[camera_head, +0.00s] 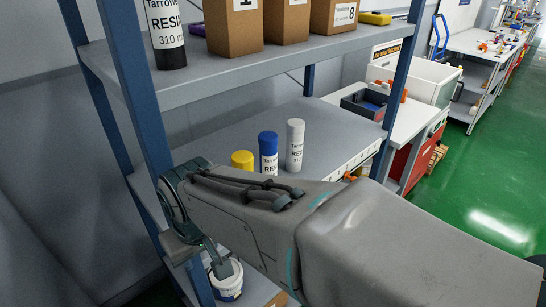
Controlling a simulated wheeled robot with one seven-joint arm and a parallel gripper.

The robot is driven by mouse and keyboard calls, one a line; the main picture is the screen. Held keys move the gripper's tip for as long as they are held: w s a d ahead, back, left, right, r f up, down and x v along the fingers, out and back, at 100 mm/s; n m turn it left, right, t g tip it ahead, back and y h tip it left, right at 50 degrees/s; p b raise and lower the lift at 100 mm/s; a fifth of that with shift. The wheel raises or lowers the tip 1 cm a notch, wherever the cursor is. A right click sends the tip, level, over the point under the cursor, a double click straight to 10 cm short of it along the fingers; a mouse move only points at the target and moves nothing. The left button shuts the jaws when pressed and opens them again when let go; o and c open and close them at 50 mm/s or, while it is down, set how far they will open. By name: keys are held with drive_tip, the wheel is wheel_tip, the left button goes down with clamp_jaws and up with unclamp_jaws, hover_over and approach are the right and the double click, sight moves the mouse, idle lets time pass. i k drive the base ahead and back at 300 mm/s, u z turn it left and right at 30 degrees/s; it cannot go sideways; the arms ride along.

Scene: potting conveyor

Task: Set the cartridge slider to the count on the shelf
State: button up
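On the middle shelf (335,119) stand a yellow-capped cartridge (242,159), a blue cartridge (269,152) and a white one (295,145), all upright. My arm hides the lower part of the yellow one and may hide others. A pale scale strip (362,160) with small marks runs along the shelf's front edge. A small orange piece, apparently the slider (349,177), shows at the strip just above my arm; the marks are too small to read. My gripper (197,252) is at the left end of my arm, by the rack's front post, apart from the slider. Its finger opening is not clear.
A white tub (226,281) sits low beneath my wrist. Blue posts (401,75) frame the rack. Open green floor (480,190) lies to the right.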

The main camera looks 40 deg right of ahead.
sight(347, 175)
drive_tip(key=u, duration=0.55)
drive_tip(key=k, duration=0.3)
drive_tip(key=z, duration=2.4)
drive_tip(key=i, duration=0.5)
drive_tip(key=u, duration=0.05)
